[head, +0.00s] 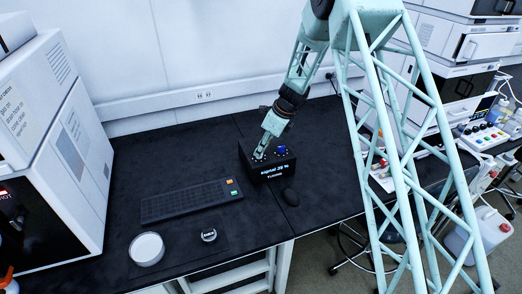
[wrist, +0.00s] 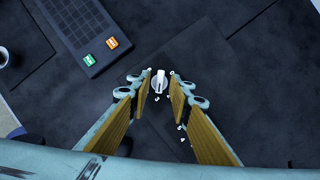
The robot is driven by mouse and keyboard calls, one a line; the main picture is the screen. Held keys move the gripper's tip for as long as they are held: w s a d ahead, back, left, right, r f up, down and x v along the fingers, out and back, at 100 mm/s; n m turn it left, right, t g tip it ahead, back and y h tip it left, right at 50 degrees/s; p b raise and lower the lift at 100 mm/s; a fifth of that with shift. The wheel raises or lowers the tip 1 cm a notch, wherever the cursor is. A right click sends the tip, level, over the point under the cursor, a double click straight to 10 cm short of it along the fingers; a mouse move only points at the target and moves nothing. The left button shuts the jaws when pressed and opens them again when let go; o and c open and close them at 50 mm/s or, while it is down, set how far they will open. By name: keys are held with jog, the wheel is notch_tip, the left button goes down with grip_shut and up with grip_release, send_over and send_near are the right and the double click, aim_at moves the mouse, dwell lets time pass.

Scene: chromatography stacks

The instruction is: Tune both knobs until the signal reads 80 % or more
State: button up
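A black tuning box (head: 266,173) stands on the dark bench, its front display lit with a signal reading that looks to be in the twenties or thirties of percent; the last digit is blurred. A blue knob (head: 281,149) is on its top right. A white knob (wrist: 160,81) with a pointer ridge and small marks around it shows in the wrist view. My gripper (head: 259,156) points down over the box's left side. In the wrist view my gripper (wrist: 162,87) is open, its fingertips on either side of the white knob with gaps; contact is not visible.
A black keyboard (head: 187,202) with orange and green keys lies left of the box. A white round dish (head: 147,249) and a small round object (head: 209,235) are near the front edge. A large white instrument (head: 50,150) stands left.

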grip_shut()
jog(key=shift+n, duration=0.3)
jog(key=n, duration=0.1)
jog(key=n+g+p, duration=0.1)
jog(key=n, duration=0.2)
jog(key=shift+w+g+p, duration=0.25)
jog(key=shift+g+p, duration=0.15)
jog(key=n, duration=0.2)
jog(key=n+g+p, duration=0.1)
jog(key=n, duration=0.1)
jog(key=shift+w+g, duration=0.15)
jog(key=shift+g, duration=0.15)
jog(key=shift+o, duration=0.5)
grip_release()
